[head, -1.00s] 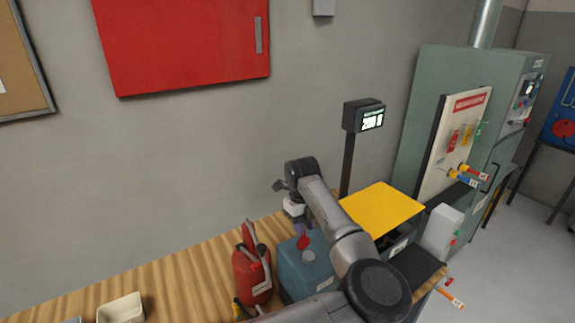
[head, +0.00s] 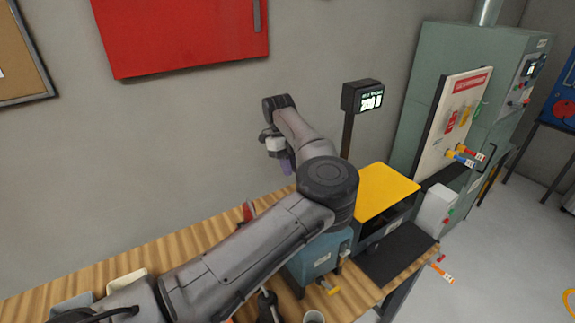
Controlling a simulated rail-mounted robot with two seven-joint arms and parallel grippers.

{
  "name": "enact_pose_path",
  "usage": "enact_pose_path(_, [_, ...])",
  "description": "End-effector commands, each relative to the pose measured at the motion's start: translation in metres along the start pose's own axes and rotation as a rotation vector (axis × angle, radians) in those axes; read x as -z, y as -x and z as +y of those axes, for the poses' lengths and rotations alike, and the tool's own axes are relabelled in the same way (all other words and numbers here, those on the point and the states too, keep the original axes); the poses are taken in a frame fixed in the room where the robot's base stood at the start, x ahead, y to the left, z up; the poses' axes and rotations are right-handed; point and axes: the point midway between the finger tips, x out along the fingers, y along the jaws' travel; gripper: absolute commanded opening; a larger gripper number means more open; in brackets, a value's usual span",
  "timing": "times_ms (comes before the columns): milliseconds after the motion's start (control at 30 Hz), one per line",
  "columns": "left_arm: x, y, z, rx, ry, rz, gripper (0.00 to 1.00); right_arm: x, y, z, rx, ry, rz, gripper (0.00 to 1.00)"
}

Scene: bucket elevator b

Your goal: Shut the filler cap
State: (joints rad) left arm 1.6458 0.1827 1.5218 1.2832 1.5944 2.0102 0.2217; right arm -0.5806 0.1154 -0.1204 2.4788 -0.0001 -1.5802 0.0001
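The blue-green tank (head: 312,268) stands on the wooden bench, with a white label and a small yellow tap on its front. My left arm crosses in front of its top, so the filler neck and the red filler cap are hidden. My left gripper (head: 284,163) hangs in the air above and behind the tank, near the wall, apart from the tank. Its purple fingertips point down; their gap cannot be made out.
A yellow-topped box (head: 385,190) stands right of the tank, with a black mat (head: 397,254) before it. A display on a post (head: 363,96) rises behind. A red extinguisher (head: 248,210) is mostly covered by my arm. A green cabinet (head: 458,110) stands at right.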

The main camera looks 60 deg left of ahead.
Motion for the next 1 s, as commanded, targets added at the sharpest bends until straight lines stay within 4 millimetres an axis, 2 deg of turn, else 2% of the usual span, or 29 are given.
enact_pose_path(67, [-0.001, 0.013, 0.000, 0.004, -0.001, -0.001, 0.17, -0.001, -0.002, 0.000, 0.000, 0.000, 0.001, 0.43])
enact_pose_path(100, [-0.007, 0.004, -0.001, 0.007, -0.006, -0.021, 0.17, -0.004, -0.012, 0.000, 0.000, 0.000, 0.004, 0.43])
enact_pose_path(300, [-0.018, 0.004, -0.003, 0.022, -0.022, -0.088, 0.17, -0.009, -0.028, 0.000, -0.002, 0.002, 0.001, 0.43])
enact_pose_path(867, [-0.024, 0.006, -0.005, 0.030, -0.031, -0.130, 0.17, -0.011, -0.034, 0.001, -0.006, 0.007, 0.001, 0.43])
enact_pose_path(1000, [-0.026, 0.002, -0.004, 0.018, -0.027, -0.130, 0.29, -0.011, -0.033, 0.001, -0.006, 0.006, 0.001, 0.43])
